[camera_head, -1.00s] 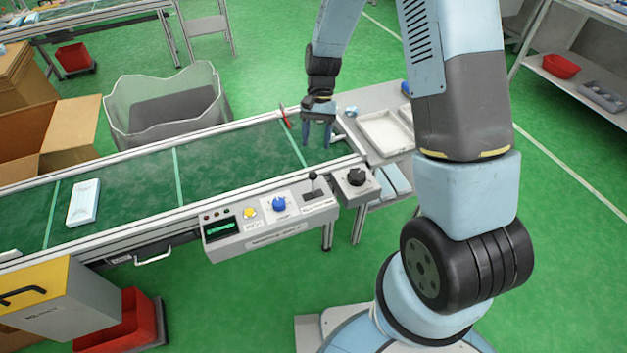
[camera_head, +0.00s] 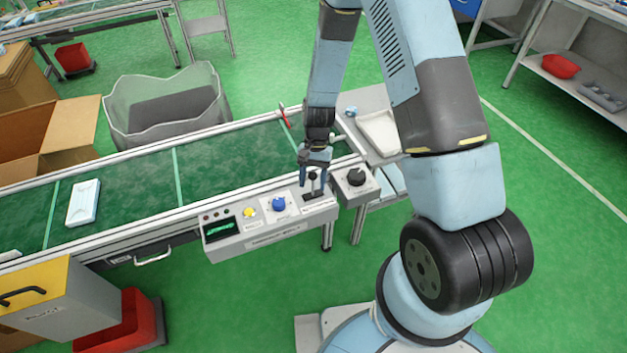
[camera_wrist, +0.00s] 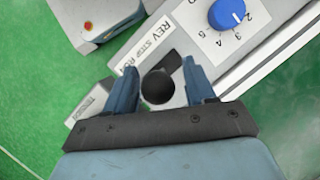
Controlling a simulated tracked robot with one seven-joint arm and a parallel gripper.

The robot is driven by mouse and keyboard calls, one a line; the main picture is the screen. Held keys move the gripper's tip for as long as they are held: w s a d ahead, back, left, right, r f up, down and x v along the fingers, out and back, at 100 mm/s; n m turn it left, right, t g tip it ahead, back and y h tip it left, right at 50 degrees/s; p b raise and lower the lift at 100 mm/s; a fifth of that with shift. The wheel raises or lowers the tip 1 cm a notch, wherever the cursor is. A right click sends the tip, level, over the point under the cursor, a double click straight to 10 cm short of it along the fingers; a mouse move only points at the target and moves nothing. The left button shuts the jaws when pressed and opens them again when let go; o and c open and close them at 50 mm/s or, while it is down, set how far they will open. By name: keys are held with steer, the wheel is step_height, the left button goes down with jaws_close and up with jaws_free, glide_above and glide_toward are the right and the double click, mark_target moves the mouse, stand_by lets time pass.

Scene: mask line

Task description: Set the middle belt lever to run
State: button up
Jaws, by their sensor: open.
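The belt lever (camera_head: 314,176) stands on the right part of the grey control panel (camera_head: 265,238), with a dark ball knob on top. In the wrist view its black round knob (camera_wrist: 158,87) sits between my two blue fingers, seen from above. The label beside it reads REV, STOP and RUN in part; the rest is hidden by a finger. My gripper (camera_head: 314,181) is open, over the lever with one finger on each side of the knob. It also shows in the wrist view (camera_wrist: 164,88). I cannot tell whether the fingers touch the knob.
A blue dial (camera_head: 279,204) and a yellow button (camera_head: 250,213) are left of the lever. A black knob on a grey box (camera_head: 356,177) is close on the right. The green conveyor belt (camera_head: 130,190) runs behind, carrying a white packet (camera_head: 84,203).

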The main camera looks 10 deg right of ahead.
steer(key=shift+s+f, duration=0.1)
steer(key=shift+f, duration=0.05)
jaws_close()
stand_by(0.5)
